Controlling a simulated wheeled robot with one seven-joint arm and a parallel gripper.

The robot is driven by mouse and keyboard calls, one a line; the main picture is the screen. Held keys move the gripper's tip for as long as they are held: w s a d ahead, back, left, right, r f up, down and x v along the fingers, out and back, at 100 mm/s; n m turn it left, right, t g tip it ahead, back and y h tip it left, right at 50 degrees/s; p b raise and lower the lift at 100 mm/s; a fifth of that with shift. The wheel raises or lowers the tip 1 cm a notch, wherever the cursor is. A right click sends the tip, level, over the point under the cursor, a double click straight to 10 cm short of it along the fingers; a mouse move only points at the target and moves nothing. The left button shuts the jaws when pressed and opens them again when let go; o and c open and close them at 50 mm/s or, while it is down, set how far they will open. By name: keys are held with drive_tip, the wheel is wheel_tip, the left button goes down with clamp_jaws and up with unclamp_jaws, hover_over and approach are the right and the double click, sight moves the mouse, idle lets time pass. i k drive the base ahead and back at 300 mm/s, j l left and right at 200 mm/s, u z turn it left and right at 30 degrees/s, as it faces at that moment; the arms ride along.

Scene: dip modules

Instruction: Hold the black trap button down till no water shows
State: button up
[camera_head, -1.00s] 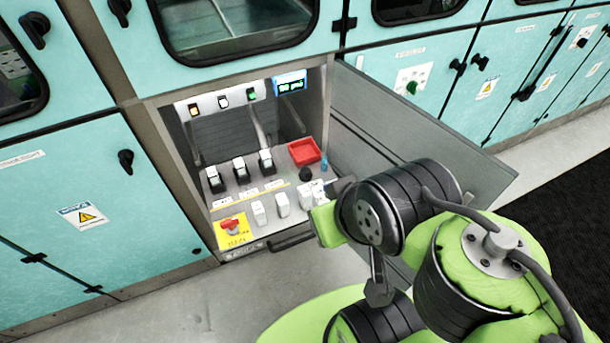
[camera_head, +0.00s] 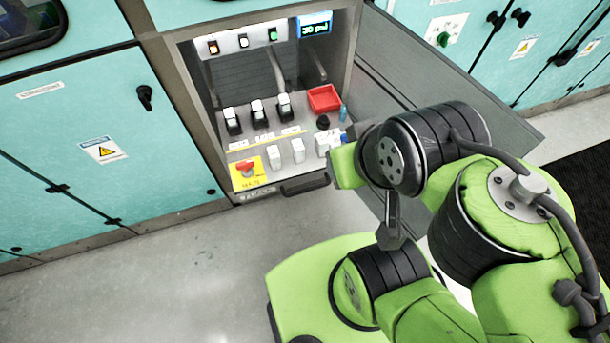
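A round black knob (camera_head: 322,122), which looks like the trap button, stands on the panel (camera_head: 240,142) inside the open cabinet bay, just below a red tray. A small blue item (camera_head: 343,113) stands to its right. The end of my arm reaches the panel's right edge, just below and right of the knob. My gripper's fingers cannot be made out behind my own arm, so whether they touch anything is unclear. A small screen (camera_head: 314,28) at the top right of the bay seems to read "30 psi". No water can be made out.
The red tray (camera_head: 324,98) is at the back right. Several black-and-white switches (camera_head: 257,112) and white blocks (camera_head: 298,150) fill the panel. A red emergency knob (camera_head: 246,168) sits on yellow at front left. The open grey door (camera_head: 430,75) bounds the right. Floor at left is clear.

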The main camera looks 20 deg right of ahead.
sight(323, 119)
drive_tip(key=i+j+u, duration=0.25)
drive_tip(key=i+u, duration=0.2)
drive_tip(key=i+j+u, duration=0.1)
drive_tip(key=i+u, duration=0.35)
drive_tip(key=k, duration=0.1)
